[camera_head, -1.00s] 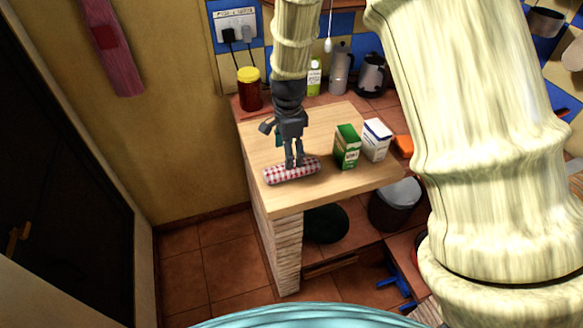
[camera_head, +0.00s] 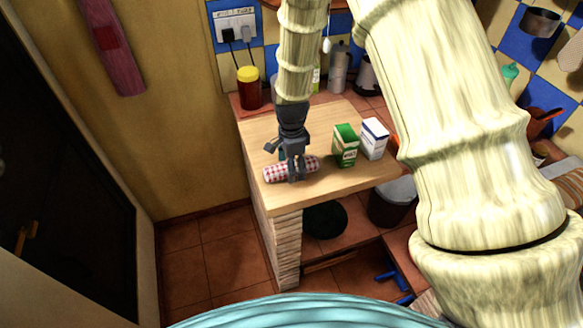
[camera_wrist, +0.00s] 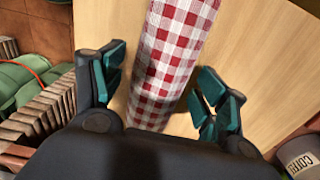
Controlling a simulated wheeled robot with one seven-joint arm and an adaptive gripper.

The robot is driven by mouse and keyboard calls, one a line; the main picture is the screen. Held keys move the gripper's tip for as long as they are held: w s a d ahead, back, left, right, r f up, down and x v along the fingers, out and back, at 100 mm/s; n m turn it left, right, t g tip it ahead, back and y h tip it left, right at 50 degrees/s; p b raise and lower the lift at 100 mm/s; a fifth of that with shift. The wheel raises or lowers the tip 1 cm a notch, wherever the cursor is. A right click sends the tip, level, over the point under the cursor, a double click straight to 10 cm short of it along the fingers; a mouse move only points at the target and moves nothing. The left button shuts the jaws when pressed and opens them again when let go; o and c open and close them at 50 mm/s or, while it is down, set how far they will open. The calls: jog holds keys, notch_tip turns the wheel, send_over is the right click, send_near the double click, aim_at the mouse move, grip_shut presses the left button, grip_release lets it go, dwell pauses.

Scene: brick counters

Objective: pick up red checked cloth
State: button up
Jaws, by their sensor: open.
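The red checked cloth (camera_head: 278,172) is a rolled red-and-white bundle lying on the wooden counter top (camera_head: 350,192) near its front left edge. In the wrist view the cloth (camera_wrist: 170,62) runs lengthwise between the two teal-padded fingers. My gripper (camera_head: 296,176) is down at the cloth in the head view and hides part of its middle. In the wrist view my gripper (camera_wrist: 162,95) is open, with a finger on each side of the cloth. Wood shows between the cloth and each finger. I cannot tell how far the fingertips are above the counter.
A green carton (camera_head: 345,146) and a white and blue carton (camera_head: 374,138) stand right of my gripper. A jar with a yellow lid (camera_head: 249,88) and a metal pot (camera_head: 340,67) stand behind. A bin (camera_head: 391,200) is below. The counter's front right is clear.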

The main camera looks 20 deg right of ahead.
jog(key=c, duration=1.1)
jog(key=shift+r, duration=0.15)
